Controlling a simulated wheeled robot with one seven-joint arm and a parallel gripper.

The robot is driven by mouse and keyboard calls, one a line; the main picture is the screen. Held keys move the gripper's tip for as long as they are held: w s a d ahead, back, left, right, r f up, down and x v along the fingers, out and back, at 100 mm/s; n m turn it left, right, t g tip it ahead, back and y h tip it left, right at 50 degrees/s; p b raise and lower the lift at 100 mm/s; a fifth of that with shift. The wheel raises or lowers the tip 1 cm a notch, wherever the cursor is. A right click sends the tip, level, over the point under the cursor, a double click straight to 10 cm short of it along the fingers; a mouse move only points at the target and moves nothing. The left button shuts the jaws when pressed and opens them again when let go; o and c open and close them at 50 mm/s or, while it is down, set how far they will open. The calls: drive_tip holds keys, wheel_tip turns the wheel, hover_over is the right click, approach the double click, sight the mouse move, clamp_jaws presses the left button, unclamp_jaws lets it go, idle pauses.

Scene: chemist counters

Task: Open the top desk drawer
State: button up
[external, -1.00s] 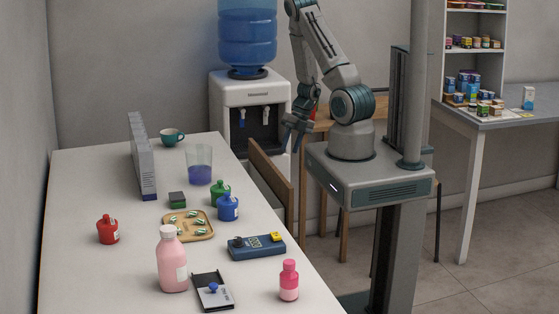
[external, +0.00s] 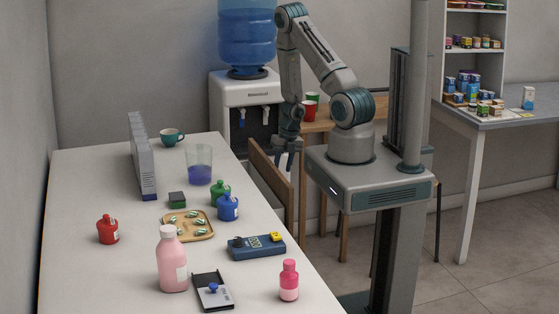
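Red (external: 309,110) and green cups stand on the wooden surface. Bottles, a tray and a blue meter (external: 256,247) cover the white table. Shelves and a grey table (external: 520,98) are at right.

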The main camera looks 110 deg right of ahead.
drive_tip(key=shift+w+f, duration=0.25)
drive_tip(key=shift+f, duration=0.9)
clamp_jaws()
drive_tip(key=s+b, duration=0.1)
drive_tip(key=s, duration=0.8)
drive_tip(key=shift+b, duration=0.4)
drive_tip(key=shift+r, duration=0.1)
unclamp_jaws()
